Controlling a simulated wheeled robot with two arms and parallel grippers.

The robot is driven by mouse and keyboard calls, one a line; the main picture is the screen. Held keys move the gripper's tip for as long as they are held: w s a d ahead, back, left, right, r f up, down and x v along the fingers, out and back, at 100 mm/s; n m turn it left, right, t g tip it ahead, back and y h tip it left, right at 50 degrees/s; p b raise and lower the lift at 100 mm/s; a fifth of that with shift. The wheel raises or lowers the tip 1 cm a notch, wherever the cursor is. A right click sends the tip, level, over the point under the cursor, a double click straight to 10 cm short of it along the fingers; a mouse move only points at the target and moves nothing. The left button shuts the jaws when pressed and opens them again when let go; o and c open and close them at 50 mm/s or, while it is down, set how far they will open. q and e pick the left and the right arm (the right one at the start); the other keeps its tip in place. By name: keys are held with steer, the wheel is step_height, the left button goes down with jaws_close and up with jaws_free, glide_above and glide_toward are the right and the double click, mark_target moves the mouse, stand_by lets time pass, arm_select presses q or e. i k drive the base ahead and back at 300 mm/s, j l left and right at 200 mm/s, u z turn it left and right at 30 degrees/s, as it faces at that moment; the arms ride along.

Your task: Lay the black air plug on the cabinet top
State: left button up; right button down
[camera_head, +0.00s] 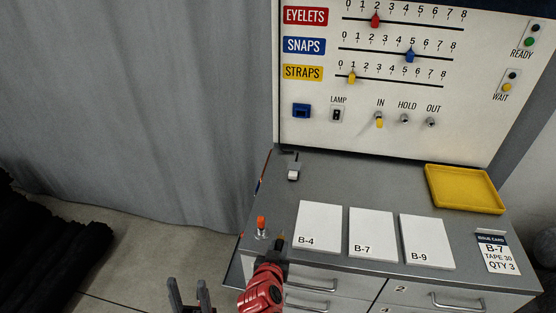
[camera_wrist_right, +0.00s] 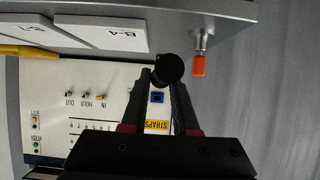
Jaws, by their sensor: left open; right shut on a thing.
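The black air plug (camera_wrist_right: 168,69) shows in the right wrist view as a dark round end between the fingertips of my right gripper (camera_wrist_right: 170,85), which is shut on it. In the head view my red right gripper arm is at the cabinet's front left corner, and a small dark piece with a brassy tip (camera_head: 280,241) shows at its end. The grey cabinet top (camera_head: 340,180) lies just beyond it. My left gripper (camera_head: 190,288) is open and empty, low and left of the cabinet.
An orange-tipped metal fitting (camera_head: 261,226) stands at the cabinet's left front, close to my right gripper. White cards B-4 (camera_head: 319,222), B-7 (camera_head: 371,225) and B-9 (camera_head: 427,235) lie along the front. A yellow tray (camera_head: 464,206) is at right. Bare top lies behind the cards.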

mark_target(273, 207)
steer(key=i, duration=0.9)
